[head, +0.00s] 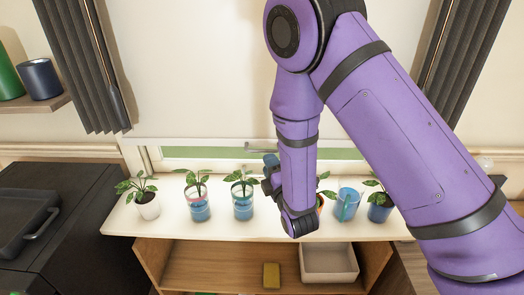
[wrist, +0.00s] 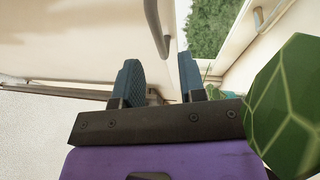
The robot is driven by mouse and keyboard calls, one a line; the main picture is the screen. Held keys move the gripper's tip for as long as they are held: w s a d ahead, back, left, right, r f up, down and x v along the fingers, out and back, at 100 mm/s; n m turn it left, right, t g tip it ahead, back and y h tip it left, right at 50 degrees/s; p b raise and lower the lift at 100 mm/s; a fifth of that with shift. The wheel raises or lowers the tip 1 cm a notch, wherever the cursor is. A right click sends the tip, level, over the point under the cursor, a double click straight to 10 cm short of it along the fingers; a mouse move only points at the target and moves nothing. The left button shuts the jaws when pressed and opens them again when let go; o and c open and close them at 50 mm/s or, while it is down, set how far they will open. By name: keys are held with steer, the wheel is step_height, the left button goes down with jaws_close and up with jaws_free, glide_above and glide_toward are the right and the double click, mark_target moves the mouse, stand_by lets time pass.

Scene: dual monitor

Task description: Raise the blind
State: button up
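The cream blind (head: 200,75) covers most of the window in the head view, down to a low bottom edge with a strip of green showing below. A grey handle (head: 262,146) sits at that edge, partly hidden by my arm. In the wrist view the blind (wrist: 80,35) fills the upper left, and a curved grey handle (wrist: 157,30) stands out from it. My gripper (wrist: 159,70) is open, its two blue fingers apart with nothing visibly held between them. The handle is just beyond the fingertips. In the head view my gripper (head: 270,160) is low, close to the handle.
Several potted plants (head: 243,195) stand along the white sill top (head: 170,222) around my gripper. A large green leaf (wrist: 290,105) is close at the wrist view's right. Dark curtains (head: 85,65) hang at both sides. A shelf with a yellow sponge (head: 271,275) and white tray (head: 329,262) lies below.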

mark_target(262, 150)
steer(key=x, duration=0.6)
steer(key=shift+w+a, duration=0.1)
steer(key=shift+w, duration=0.15)
jaws_close()
